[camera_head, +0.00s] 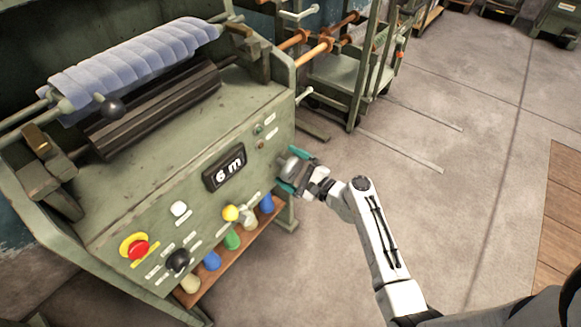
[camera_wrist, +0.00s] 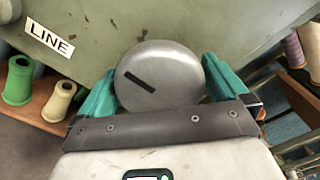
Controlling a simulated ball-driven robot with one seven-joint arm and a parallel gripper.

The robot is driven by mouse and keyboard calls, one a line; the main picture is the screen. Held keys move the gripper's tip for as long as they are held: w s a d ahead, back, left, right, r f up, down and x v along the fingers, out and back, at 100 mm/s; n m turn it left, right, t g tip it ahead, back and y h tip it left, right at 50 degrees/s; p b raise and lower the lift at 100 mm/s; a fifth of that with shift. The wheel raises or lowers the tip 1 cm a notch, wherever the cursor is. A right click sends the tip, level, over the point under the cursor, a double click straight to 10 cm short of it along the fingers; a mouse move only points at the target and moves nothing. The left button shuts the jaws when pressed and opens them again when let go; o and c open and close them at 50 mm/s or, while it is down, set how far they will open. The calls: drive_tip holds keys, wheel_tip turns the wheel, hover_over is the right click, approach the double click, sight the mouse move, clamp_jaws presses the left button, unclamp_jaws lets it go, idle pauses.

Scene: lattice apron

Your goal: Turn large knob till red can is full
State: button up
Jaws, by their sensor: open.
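The large knob is a round grey metal disc with a dark slot-like mark; it shows in the wrist view (camera_wrist: 165,72) on the green panel beside a "LINE" label. In the head view the knob (camera_head: 290,166) is partly hidden by my gripper (camera_head: 291,170) at the panel's right end. My gripper's teal fingers (camera_wrist: 162,85) are open, one on each side of the knob; I cannot tell whether they touch it. The knob's mark slopes down to the right in the wrist view. No red can shows in either view.
Coloured spools stand on a wooden shelf (camera_head: 235,262) below.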

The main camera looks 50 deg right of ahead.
drive_tip(key=s, duration=1.1)
drive_tip(key=shift+d+p, duration=0.2)
drive_tip(key=shift+p, duration=0.15)
drive_tip(key=shift+w, duration=0.1)
drive_tip(key=s+a+f+n+g+y, duration=0.1)
drive_tip(key=a+f+n+g+y, duration=0.2)
drive_tip(key=a+n+g+y, duration=0.55)
drive_tip(key=s+a+f+n+g+h, duration=0.2)
drive_tip(key=s+a+n+g+h, duration=0.3)
drive_tip(key=s+a+n, duration=0.55)
drive_tip(key=s+d+r+n+g+h, duration=0.3)
drive_tip(key=s+r+n+g+h, duration=0.1)
drive_tip(key=s+r+n+h, duration=0.15)
wheel_tip(320, 180, up, 15)
drive_tip(key=w+y+p, duration=0.1)
drive_tip(key=p, duration=1.4)
drive_tip(key=shift+d+p, duration=0.2)
drive_tip(key=shift+p, duration=0.15)
drive_tip(key=shift+w+f+t, duration=0.1)
drive_tip(key=shift+t, duration=0.15)
